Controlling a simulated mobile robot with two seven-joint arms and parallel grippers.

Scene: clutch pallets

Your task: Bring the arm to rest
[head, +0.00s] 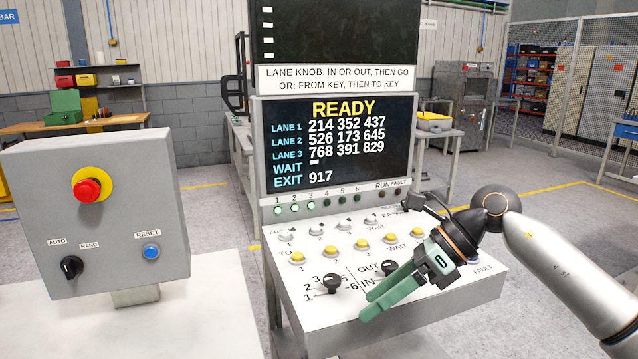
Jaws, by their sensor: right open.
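My right arm (570,265) comes in from the right in the head view. Its green right gripper (368,304) hangs over the front right part of the control panel (440,309), fingers pointing down and left. The gripper is open, with nothing seen between its fingers. It covers part of the panel near the OUT/IN knob (390,268); whether it touches the panel I cannot tell. The lane knob (331,282) stands left of the fingers. My left gripper is not in view.
A screen (338,150) above the panel reads READY with lane numbers. A grey box (115,215) with a red stop button (87,189), a blue reset button (151,251) and an AUTO/HAND knob (71,267) stands at left. Yellow buttons (330,251) line the panel.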

